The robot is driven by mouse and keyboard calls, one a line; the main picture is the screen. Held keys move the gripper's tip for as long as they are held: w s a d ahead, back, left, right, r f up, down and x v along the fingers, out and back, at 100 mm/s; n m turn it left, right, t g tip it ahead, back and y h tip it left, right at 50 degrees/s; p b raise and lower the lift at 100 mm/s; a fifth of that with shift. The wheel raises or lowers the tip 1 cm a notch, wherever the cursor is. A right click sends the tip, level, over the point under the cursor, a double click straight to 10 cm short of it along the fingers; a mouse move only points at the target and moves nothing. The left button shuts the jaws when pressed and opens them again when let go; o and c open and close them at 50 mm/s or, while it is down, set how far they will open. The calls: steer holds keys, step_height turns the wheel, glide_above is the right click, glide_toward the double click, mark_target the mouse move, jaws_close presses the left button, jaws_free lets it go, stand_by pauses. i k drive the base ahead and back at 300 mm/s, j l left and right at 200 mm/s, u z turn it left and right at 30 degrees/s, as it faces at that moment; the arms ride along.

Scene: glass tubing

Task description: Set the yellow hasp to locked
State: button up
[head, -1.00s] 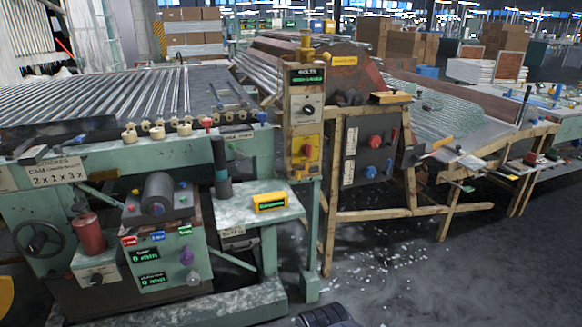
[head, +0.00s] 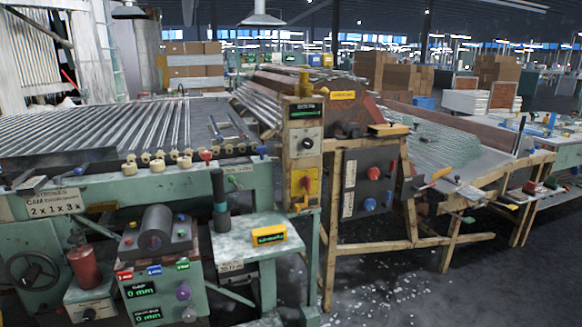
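A yellow plate with a red part on it (head: 304,184) is on the lower front of the upright control box (head: 305,140), near the middle of the head view. It is the likeliest yellow hasp, but it is too small to tell whether it is locked. A small yellow piece (head: 300,206) shows just below the plate. My gripper is not in view.
To the right is a wooden frame (head: 330,215) with a dark knob panel (head: 370,185). Open floor with white debris (head: 400,290) lies in front.

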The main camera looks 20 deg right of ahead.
mark_target(296, 206)
steer(key=i+z, duration=0.15)
steer(key=i, duration=0.7)
